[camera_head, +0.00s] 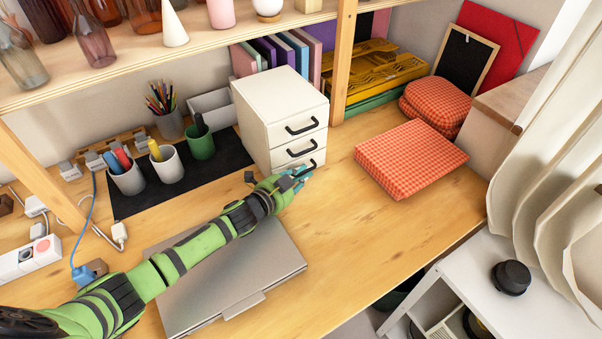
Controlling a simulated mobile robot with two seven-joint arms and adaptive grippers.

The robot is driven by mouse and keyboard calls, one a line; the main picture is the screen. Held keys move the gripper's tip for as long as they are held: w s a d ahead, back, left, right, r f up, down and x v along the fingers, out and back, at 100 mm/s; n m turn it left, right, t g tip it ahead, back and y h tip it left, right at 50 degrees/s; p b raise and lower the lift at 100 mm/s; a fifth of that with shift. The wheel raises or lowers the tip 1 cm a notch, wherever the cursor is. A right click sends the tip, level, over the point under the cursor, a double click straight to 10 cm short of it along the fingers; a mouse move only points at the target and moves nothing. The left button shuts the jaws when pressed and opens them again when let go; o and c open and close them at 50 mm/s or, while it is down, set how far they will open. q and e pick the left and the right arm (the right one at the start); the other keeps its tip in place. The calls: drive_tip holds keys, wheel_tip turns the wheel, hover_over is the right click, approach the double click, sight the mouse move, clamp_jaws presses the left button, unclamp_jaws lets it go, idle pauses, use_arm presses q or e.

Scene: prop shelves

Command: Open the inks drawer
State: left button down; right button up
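A small white drawer unit (252,128) stands on the wooden desk. It has three stacked drawers with black bar handles, and all three look closed. No label can be read, so I cannot tell which drawer is the inks drawer. My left gripper (299,175) is at the front of the bottom drawer, at or very close to its handle (312,166). The gripper's fingers are small and partly overlap the handle, so I cannot tell whether they are open or shut. My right gripper is out of view.
A closed grey laptop (232,278) lies under my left arm. Cups of pens (167,165) stand on a black mat left of the drawers. A red checked cushion (408,158) lies to the right. The desk (350,235) in front of the drawers is clear.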

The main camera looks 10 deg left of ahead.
use_arm(q)
drive_tip(key=shift+d+r, duration=0.15)
drive_tip(key=shift+r, duration=0.15)
drive_tip(key=shift+s+d, duration=0.1)
drive_tip(key=shift+d, duration=0.05)
drive_tip(key=s+d+p, duration=0.1)
drive_tip(key=s+d, duration=0.5)
drive_tip(key=s+d+p, duration=0.1)
drive_tip(key=s+d, duration=0.3)
drive_tip(key=shift+d+r+p, duration=0.1)
drive_tip(key=shift+r+p, duration=0.15)
drive_tip(key=shift+p, duration=0.05)
drive_tip(key=shift+s+d, duration=0.25)
drive_tip(key=shift+d, duration=0.1)
drive_tip(key=c, duration=1.4)
unclamp_jaws()
drive_tip(key=shift+d, duration=0.1)
drive_tip(key=shift+o, duration=0.2)
drive_tip(key=shift+s, duration=0.2)
drive_tip(key=shift+f, duration=0.1)
drive_tip(key=shift+f, duration=0.15)
